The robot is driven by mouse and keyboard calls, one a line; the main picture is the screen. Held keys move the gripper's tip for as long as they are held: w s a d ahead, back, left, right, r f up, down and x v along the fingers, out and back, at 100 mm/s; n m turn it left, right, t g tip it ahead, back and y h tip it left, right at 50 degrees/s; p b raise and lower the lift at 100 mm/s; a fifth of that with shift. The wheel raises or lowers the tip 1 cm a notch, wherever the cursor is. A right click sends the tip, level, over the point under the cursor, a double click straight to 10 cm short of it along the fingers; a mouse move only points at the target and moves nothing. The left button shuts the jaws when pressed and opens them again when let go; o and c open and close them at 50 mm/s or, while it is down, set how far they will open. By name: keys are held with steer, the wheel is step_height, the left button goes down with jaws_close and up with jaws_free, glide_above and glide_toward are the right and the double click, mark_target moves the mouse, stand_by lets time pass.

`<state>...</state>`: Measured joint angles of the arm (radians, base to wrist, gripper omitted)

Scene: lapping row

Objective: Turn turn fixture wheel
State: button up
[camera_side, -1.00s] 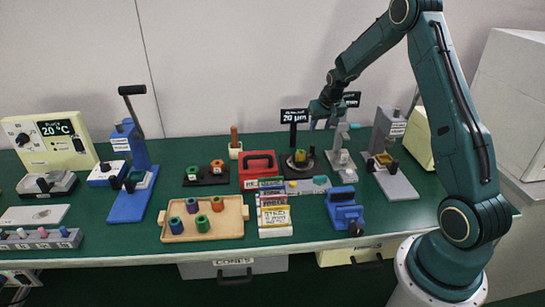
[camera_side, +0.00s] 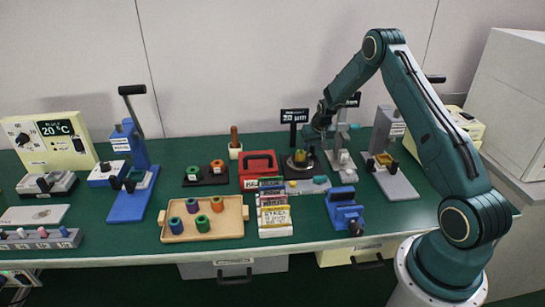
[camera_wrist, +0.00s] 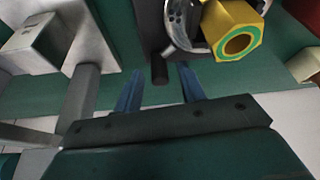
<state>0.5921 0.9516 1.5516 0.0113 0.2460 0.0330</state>
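The turn fixture (camera_side: 290,171) is a dark base with a round wheel and a yellow part on top, standing right of the red box in the side view. In the wrist view a yellow hexagonal part with a green ring (camera_wrist: 236,38) sits beside a silver round plate, partly cut off by the top edge. A dark post (camera_wrist: 160,70) lies below the plate. My gripper (camera_wrist: 160,80) is open, its two blue fingers apart on either side of the post's lower end. Contact cannot be told. In the side view my gripper (camera_side: 311,134) is just above the fixture.
A black display sign (camera_side: 294,115) stands behind the fixture. A grey press-like stand (camera_side: 342,158) is close on the right, another grey stand (camera_side: 394,180) farther right. A red box (camera_side: 258,182), card rack (camera_side: 274,222) and blue device (camera_side: 345,213) are nearby.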

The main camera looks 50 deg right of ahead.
steer(key=shift+w+d+f, duration=0.1)
steer(key=shift+w+f, duration=0.05)
steer(key=shift+f, duration=0.3)
steer(key=shift+c, duration=0.4)
jaws_close()
steer(key=shift+s+m, duration=0.2)
steer(key=shift+m, duration=0.1)
